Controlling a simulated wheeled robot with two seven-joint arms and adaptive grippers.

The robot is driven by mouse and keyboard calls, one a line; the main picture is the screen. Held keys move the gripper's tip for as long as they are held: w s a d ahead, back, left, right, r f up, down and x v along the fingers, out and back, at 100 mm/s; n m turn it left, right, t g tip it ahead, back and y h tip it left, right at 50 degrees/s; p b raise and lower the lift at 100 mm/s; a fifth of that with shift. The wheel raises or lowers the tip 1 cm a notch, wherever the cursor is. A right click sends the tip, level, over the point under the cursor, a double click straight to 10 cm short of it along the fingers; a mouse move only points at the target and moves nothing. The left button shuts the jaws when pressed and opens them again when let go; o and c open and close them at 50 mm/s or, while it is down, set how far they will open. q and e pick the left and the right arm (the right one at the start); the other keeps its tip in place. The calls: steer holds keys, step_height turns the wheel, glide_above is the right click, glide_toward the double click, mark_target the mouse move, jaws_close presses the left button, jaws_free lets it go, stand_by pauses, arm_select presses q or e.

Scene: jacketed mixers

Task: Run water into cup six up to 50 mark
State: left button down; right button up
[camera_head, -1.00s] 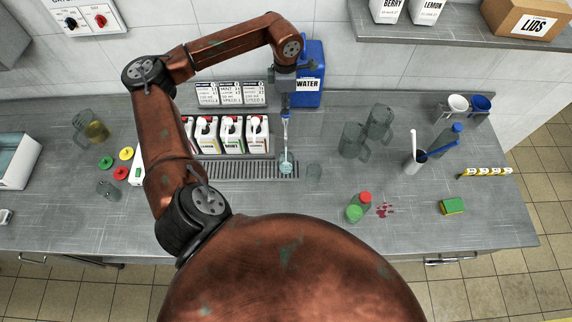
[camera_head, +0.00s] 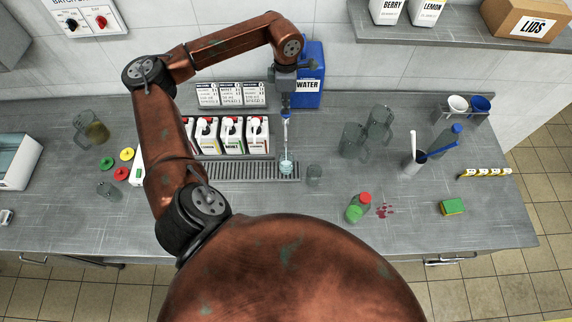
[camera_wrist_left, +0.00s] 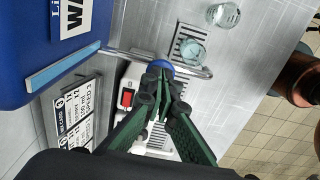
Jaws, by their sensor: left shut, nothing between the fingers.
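The blue water tank (camera_head: 312,62), labelled WATER, stands at the back wall. Its tap has a blue knob (camera_wrist_left: 162,65) on a metal pipe. My left gripper (camera_head: 286,106) is at the tap; in the left wrist view its closed fingertips (camera_wrist_left: 160,74) are at the knob, with nothing between them. A small clear cup (camera_head: 286,167) stands upright on the drain grate under the spout and looks pale blue inside; it also shows in the left wrist view (camera_wrist_left: 192,52). A thin pale line runs down from the tap to the cup. The cup's number, marks and level are unreadable. My right gripper is out of view.
Another clear cup (camera_head: 314,174) stands just right of the grate (camera_head: 238,170). Syrup jugs (camera_head: 231,134) and recipe cards (camera_head: 231,94) stand left of the tap. Large clear jugs (camera_head: 353,141) stand to the right.

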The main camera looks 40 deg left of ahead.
arm_select(q)
steer(key=shift+r+p, duration=1.65)
steer(key=shift+r, duration=1.6)
steer(key=shift+f, duration=0.1)
